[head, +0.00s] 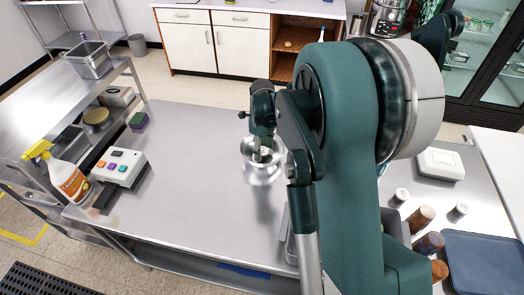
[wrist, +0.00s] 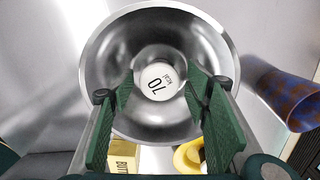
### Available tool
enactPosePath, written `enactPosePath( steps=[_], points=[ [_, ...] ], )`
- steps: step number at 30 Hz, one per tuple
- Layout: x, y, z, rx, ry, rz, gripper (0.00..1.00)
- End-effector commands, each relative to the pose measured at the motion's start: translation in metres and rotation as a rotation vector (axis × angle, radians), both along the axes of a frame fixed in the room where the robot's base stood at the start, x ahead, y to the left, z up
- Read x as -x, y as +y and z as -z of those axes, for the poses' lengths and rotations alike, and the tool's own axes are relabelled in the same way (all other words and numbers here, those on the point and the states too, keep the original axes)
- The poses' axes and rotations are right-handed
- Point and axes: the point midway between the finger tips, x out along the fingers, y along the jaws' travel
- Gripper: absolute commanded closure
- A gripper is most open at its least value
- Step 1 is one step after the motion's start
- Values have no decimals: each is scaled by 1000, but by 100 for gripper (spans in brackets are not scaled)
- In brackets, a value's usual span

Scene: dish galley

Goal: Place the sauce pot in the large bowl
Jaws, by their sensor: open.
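The large bowl (head: 262,172) is a shiny metal bowl on the steel worktop, and it fills much of the wrist view (wrist: 98,62). A round white-topped piece with dark lettering (wrist: 157,80), which looks like the sauce pot, sits inside near the bowl's middle. My gripper (wrist: 157,88) is open, pointing down over the bowl, with its fingers apart on either side of the white top in the picture. I see no contact between fingers and pot. In the head view my gripper (head: 264,152) is just above or inside the bowl, and my arm hides part of that area.
A spray bottle (head: 70,180), a button box (head: 118,167) and a sponge (head: 138,120) stand at the left. Several cups (head: 420,218), a white box (head: 440,163) and a blue tray (head: 485,262) are at the right. A yellow box (wrist: 123,160) is below the bowl in the wrist view.

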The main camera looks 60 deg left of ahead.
Motion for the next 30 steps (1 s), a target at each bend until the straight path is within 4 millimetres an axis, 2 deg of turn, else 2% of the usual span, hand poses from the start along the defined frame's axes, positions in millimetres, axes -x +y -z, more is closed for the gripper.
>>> enactPosePath(
  steps=[18,24,30],
  points=[
    [0,0,-90,0,0,0,53],
    [0,0,-108,0,0,0,53],
    [0,0,-113,0,0,0,53]
  ],
)
